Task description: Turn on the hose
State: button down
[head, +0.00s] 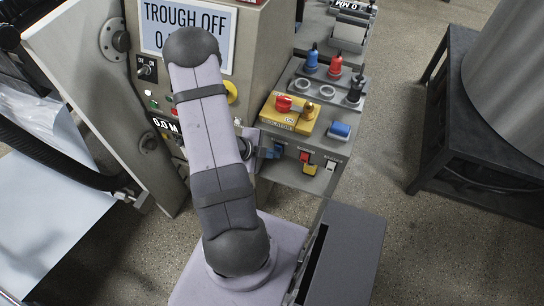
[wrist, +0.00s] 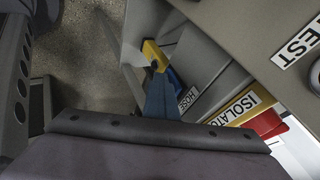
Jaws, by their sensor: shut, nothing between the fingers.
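A label reading HOSE (wrist: 188,100) shows in the wrist view on the side of the grey console. Beside it are a bright blue part (wrist: 175,78) and a yellow part (wrist: 153,54) with a dark spot. I cannot tell which is the hose control. My gripper (wrist: 157,74) is shut and empty, its blue fingers pointing at the yellow part; I cannot tell whether they touch. In the head view my gripper (head: 274,152) shows as a small blue shape near the console front, left of a red switch (head: 304,157) and a yellow part (head: 310,169). My arm hides some of the panel.
A yellow isolator box (head: 289,114) with a red knob (head: 284,103) sits on the console, beside a blue button (head: 340,130). Blue, red and black plugs stand behind. A dark stand (head: 480,190) is at the right. The floor (head: 390,100) between is clear.

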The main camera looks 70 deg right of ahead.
jog(key=shift+w+d+r, duration=0.1)
jog(key=shift+d+r, duration=0.05)
jog(key=shift+d, duration=0.05)
dwell(0.3)
jog(key=shift+w+d+r+p, duration=0.1)
jog(key=shift+d+r+p, duration=0.05)
jog(key=shift+r+p, duration=0.7)
jog(key=shift+f, duration=0.1)
jog(key=w+a+r, duration=0.3)
jog(key=a+r, duration=0.3)
jog(key=a, duration=0.5)
jog(key=shift+w, duration=0.15)
